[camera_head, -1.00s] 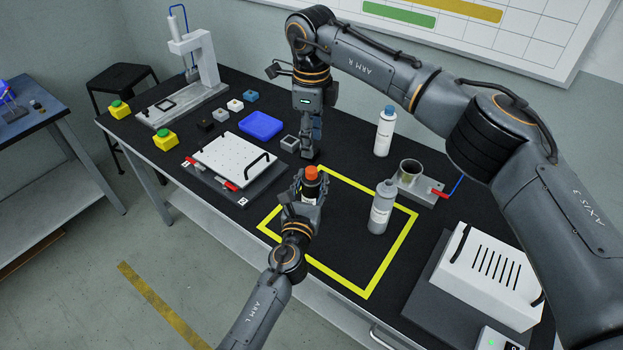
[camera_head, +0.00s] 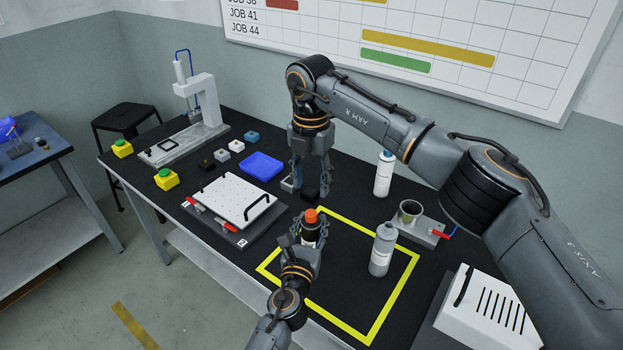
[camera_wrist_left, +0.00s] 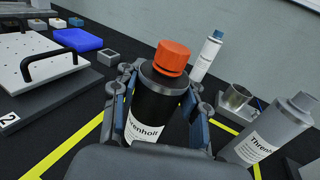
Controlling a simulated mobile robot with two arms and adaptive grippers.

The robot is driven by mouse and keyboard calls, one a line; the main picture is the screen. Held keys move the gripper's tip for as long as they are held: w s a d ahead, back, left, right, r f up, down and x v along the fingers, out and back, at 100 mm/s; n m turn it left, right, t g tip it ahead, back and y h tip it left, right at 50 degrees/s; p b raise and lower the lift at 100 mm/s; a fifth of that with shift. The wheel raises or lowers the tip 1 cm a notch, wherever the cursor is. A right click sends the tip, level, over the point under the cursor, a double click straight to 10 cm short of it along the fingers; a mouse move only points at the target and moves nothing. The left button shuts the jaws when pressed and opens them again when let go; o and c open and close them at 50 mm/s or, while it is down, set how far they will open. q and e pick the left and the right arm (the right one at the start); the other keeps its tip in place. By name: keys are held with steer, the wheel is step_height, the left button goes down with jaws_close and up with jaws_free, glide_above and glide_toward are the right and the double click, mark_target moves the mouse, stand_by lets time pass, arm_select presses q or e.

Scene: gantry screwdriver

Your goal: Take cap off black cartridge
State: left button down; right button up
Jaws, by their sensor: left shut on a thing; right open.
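The black cartridge (camera_wrist_left: 150,117) stands upright with an orange cap (camera_wrist_left: 172,57) on its top; the cap also shows in the head view (camera_head: 311,215). My left gripper (camera_head: 311,238) is shut around the cartridge body, with a finger on each side in the wrist view. The cap is clear above the fingers. My right gripper (camera_head: 311,180) is open and points down, behind the cartridge in the head view and apart from the cap. The lower part of the cartridge is hidden by my left gripper.
A grey bottle (camera_head: 382,248) stands right of the cartridge inside the yellow outline (camera_head: 395,297). A white bottle (camera_head: 384,174) and a metal cup on a stand (camera_head: 410,210) are behind it. A white plate with a black handle (camera_head: 226,200) lies left. A blue tray (camera_head: 262,166) is farther back.

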mark_target(312, 211)
steer(key=m, duration=0.3)
steer(key=shift+m, duration=0.4)
steer(key=m, duration=0.3)
steer(key=shift+m, duration=0.4)
steer(key=m, duration=0.7)
steer(key=shift+f, duration=4)
steer(key=shift+c, duration=0.2)
steer(key=shift+d+m, duration=0.1)
steer(key=shift+m, duration=0.2)
jaws_close()
steer(key=shift+w, duration=0.1)
